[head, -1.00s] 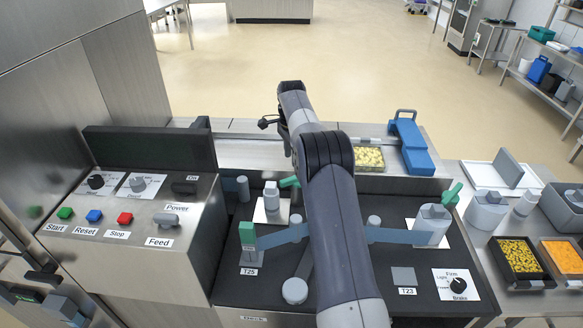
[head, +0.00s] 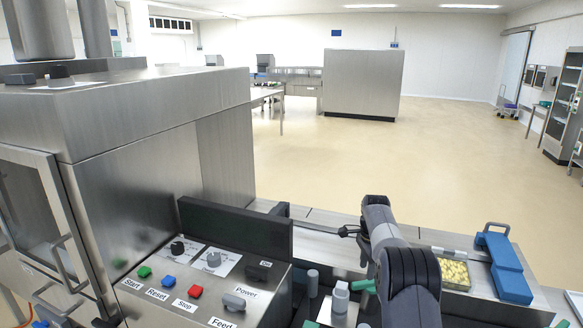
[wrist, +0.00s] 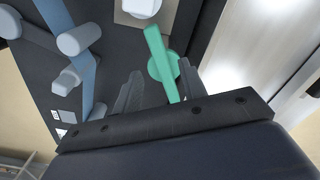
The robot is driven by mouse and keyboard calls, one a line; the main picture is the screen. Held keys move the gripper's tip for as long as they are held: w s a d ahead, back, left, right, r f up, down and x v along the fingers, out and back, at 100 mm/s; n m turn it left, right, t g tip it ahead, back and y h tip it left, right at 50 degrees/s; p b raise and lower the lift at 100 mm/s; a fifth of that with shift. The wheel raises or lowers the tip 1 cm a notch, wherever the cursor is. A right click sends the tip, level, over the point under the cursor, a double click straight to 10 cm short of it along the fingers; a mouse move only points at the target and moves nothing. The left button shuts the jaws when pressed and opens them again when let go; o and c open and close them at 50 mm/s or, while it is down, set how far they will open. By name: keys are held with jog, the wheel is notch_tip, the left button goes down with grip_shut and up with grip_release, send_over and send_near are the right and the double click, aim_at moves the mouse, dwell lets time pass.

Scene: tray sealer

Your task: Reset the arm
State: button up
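My arm (head: 408,268) reaches over the machine's worktop in the head view, its lower part cut off by the bottom edge. In the wrist view my gripper (wrist: 159,72) has its two dark fingers apart. A green lever (wrist: 161,60) with a round green hub shows between and beyond them, with gaps at the sides. I cannot tell how far the fingers are from it. In the head view a bit of green (head: 362,286) shows left of my arm, beside a grey-topped block (head: 340,296). My fingertips are not clear there.
The control panel has a green Start button (head: 144,271), a blue Reset button (head: 168,280) and a red Stop button (head: 195,291). A blue handled device (head: 507,268) and a tray of yellow pieces (head: 453,272) stand right of my arm. Open floor (head: 330,165) lies beyond.

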aim_at(365, 282)
notch_tip(365, 282, down, 5)
jog(key=shift+f, duration=0.1)
jog(key=shift+s+n, duration=0.1)
jog(key=shift+n, duration=0.3)
